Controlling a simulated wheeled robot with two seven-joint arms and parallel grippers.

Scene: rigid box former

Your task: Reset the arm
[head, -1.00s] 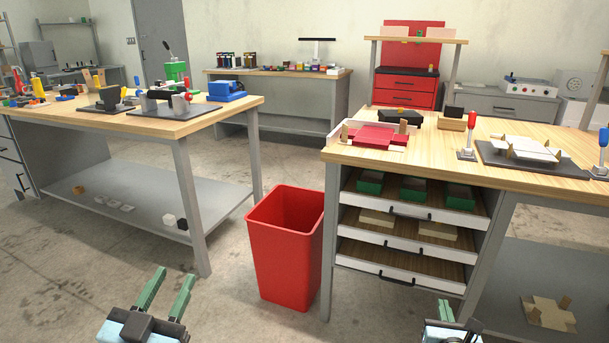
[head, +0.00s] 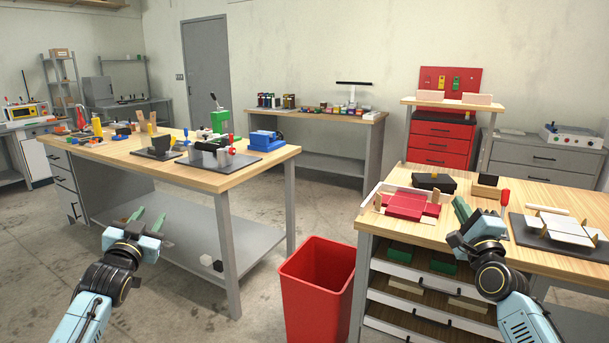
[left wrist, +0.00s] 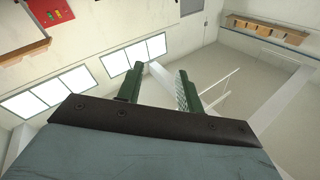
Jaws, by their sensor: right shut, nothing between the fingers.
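My left gripper (head: 148,217) is raised at the lower left of the head view, in front of the left workbench. Its two green fingers stand apart with nothing between them; the left wrist view also shows them apart (left wrist: 158,85), against walls and windows. My right gripper (head: 462,208) is raised in front of the right workbench (head: 560,189), overlapping its top in the picture. Its green fingers are together and hold nothing.
A red bin (head: 318,290) stands on the floor between the left workbench (head: 150,160) and the right one. A red box blank (head: 408,204) and a grey fixture with white panels (head: 562,230) lie on the right bench. Open floor lies at the lower left.

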